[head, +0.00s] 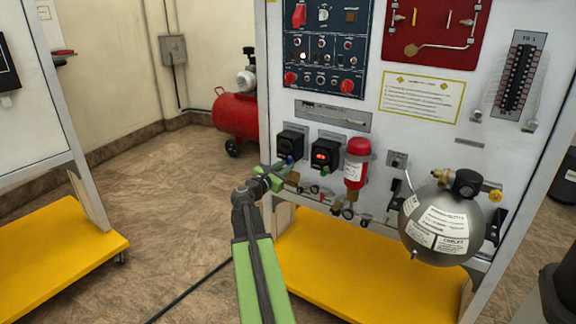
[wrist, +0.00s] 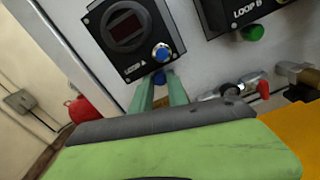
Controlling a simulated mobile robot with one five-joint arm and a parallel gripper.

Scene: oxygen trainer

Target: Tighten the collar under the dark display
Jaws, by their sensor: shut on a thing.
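The dark display (wrist: 126,25), labelled LOOP A, is a black box on the white panel with an unlit screen. It is also in the head view (head: 290,143). In the head view my gripper (head: 281,168) reaches the panel below the dark display. Whether the collar is turned tight cannot be told.
Right of it, the LOOP B display (head: 324,154) glows red, with a green collar (wrist: 252,33) under it. A red-topped cylinder (head: 355,163), small valves and gauges (wrist: 230,90) and a grey sphere (head: 440,224) stand further right. A yellow base (head: 345,270) lies below.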

